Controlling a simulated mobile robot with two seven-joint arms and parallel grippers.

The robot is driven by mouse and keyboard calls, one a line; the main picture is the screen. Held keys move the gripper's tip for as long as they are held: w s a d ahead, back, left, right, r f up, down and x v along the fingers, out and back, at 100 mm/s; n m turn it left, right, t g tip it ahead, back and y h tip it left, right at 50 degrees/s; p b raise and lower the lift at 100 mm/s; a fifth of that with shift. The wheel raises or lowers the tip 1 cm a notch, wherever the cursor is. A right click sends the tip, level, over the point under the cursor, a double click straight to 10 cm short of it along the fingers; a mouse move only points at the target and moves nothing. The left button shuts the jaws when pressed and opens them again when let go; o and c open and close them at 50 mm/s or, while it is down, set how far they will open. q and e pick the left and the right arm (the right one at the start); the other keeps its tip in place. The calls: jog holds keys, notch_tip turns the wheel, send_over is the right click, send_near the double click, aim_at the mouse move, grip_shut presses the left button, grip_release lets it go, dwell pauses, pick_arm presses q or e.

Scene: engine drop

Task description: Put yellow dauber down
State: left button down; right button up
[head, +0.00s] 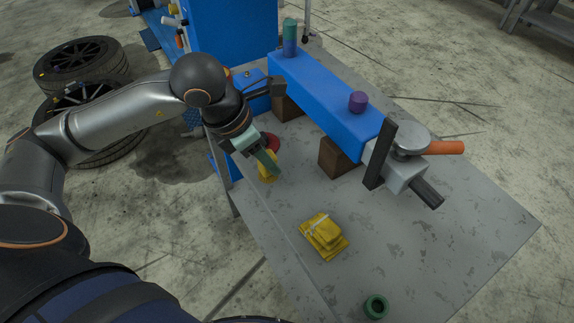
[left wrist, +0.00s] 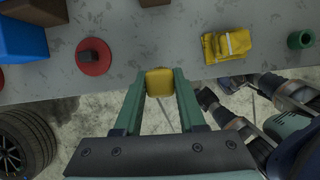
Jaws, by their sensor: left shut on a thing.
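The yellow dauber (head: 267,173) is a small yellow block-like piece at the left edge of the grey table (head: 420,240). My left gripper (head: 268,161) is shut on it, and its green fingers partly hide it in the head view. In the left wrist view, the dauber (left wrist: 160,82) sits between the two green fingertips (left wrist: 160,88), in front of the table edge. I cannot tell whether it touches the tabletop. My right gripper cannot be made out in either view.
A red disc with a dark knob (left wrist: 93,57) lies beside the gripper. Folded yellow cloths (head: 323,236) and a green ring (head: 376,306) lie nearer the front. A blue beam (head: 325,92) on brown blocks (head: 338,157) stands behind. The tabletop between cloths and blocks is clear.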

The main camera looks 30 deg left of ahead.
pick_arm(q)
jog(key=w+f, duration=0.1)
jog(key=w+d+f, duration=0.1)
jog(key=f, duration=0.1)
jog(key=w+f, duration=0.1)
jog(key=f, duration=0.1)
jog(key=shift+w+d, duration=0.3)
jog(key=shift+d, duration=0.1)
jog(key=f, duration=0.3)
jog(key=shift+w+d+f+p, duration=0.15)
jog(key=shift+w+f+p, duration=0.05)
jog(key=shift+p, duration=0.15)
jog(key=c, duration=0.8)
grip_release()
jog(key=shift+f, duration=0.1)
jog(key=o, duration=0.3)
jog(key=v, duration=1.2)
jog(key=shift+s+d+b, duration=0.15)
jog(key=shift+s+b, duration=0.05)
jog(key=shift+b, duration=0.15)
